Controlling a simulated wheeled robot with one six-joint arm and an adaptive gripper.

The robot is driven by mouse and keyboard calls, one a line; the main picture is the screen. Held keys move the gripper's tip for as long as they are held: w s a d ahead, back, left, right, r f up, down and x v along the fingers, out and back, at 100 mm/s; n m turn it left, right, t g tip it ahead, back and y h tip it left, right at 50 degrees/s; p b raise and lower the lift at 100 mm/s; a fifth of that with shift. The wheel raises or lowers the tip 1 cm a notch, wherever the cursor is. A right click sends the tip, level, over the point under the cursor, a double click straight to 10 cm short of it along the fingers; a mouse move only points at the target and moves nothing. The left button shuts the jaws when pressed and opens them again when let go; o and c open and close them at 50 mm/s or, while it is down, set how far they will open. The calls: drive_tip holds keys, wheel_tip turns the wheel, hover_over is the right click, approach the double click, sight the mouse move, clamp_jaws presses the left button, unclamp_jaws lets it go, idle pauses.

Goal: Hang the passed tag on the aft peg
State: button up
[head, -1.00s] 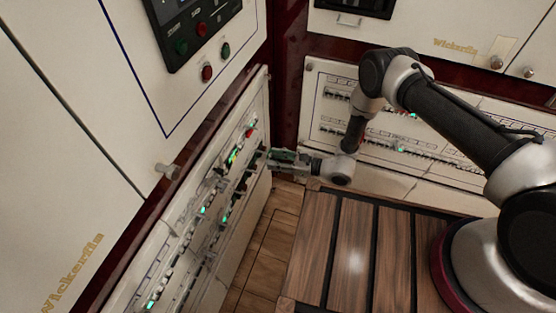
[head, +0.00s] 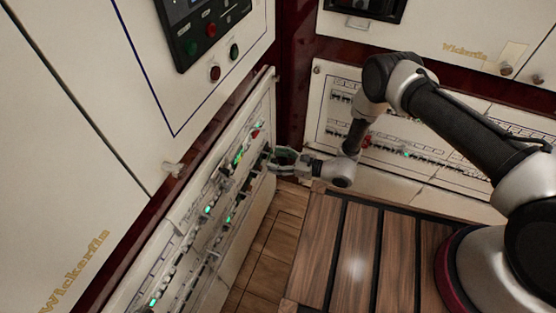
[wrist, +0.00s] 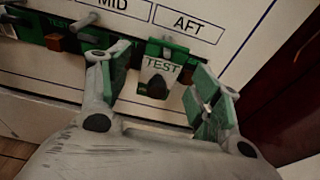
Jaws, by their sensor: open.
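In the wrist view a small tag (wrist: 161,68) with a green top and green "TEST" lettering hangs below the AFT label (wrist: 191,23), at a short peg (wrist: 167,41). A dark shape covers its lower part, and any further lettering cannot be read. My gripper (wrist: 156,80) is open, with one green-padded finger on each side of the tag, apart from it. In the head view my gripper (head: 290,158) is at the far end of the low left panel (head: 255,185); the tag is too small to make out there.
A MID label (wrist: 112,4) and another "TEST" marking (wrist: 88,20) are left of the tag. Brown blocks (wrist: 54,42) stick out near the left finger. A dark red post (wrist: 292,100) stands to the right. Wooden floor (head: 265,240) lies open below.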

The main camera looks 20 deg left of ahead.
drive_tip(key=s+d+r, duration=0.1)
drive_tip(key=d+r, duration=0.1)
drive_tip(key=d, duration=0.9)
drive_tip(key=shift+d, duration=0.4)
idle(0.6)
